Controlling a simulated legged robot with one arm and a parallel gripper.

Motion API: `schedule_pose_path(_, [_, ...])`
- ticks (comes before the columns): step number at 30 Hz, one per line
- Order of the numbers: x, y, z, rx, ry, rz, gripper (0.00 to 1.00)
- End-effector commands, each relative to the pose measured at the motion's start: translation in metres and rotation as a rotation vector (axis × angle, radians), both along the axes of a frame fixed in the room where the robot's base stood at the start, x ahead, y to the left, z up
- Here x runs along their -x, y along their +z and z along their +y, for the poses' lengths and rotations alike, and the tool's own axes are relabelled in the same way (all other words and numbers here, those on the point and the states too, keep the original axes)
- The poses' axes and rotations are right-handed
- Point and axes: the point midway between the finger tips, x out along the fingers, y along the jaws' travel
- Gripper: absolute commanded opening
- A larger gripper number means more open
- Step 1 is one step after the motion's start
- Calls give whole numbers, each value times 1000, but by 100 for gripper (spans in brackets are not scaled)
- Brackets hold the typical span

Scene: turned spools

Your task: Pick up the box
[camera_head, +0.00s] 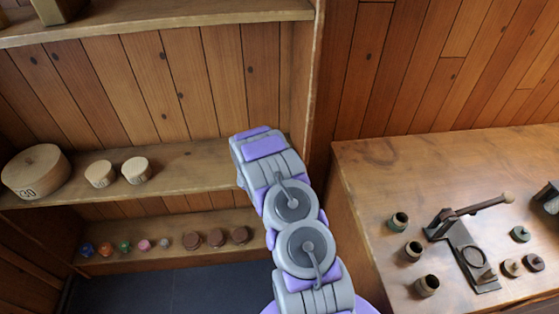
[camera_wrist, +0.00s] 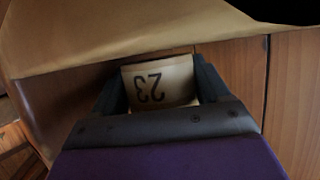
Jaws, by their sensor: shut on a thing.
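In the wrist view a pale wooden box (camera_wrist: 150,88) marked 23, its number upside down, sits between the two dark fingers of my gripper (camera_wrist: 160,72). My gripper is shut on it, and the fingers flank its left and right sides. Its lower part is hidden by the gripper body. In the head view my arm reaches up toward the shelves, and its own links hide the gripper and the held box.
Small coloured balls (camera_head: 106,249) and brown discs (camera_head: 215,237) line the lower shelf. A workbench (camera_head: 370,165) at right holds spools (camera_head: 414,250) and a lever tool (camera_head: 470,250).

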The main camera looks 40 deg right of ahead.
Motion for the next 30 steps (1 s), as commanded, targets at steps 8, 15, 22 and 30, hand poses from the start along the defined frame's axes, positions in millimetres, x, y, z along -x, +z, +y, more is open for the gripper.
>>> schedule_pose_path(8, [-1, 27, 3, 5, 1, -4, 47])
schedule_pose_path(15, [9, 36, 15, 4, 3, 3, 47])
schedule_pose_path(22, [34, 40, 41, 1, 5, 5, 47])
schedule_pose_path(30, [78, 45, 87, -2, 4, 6, 47])
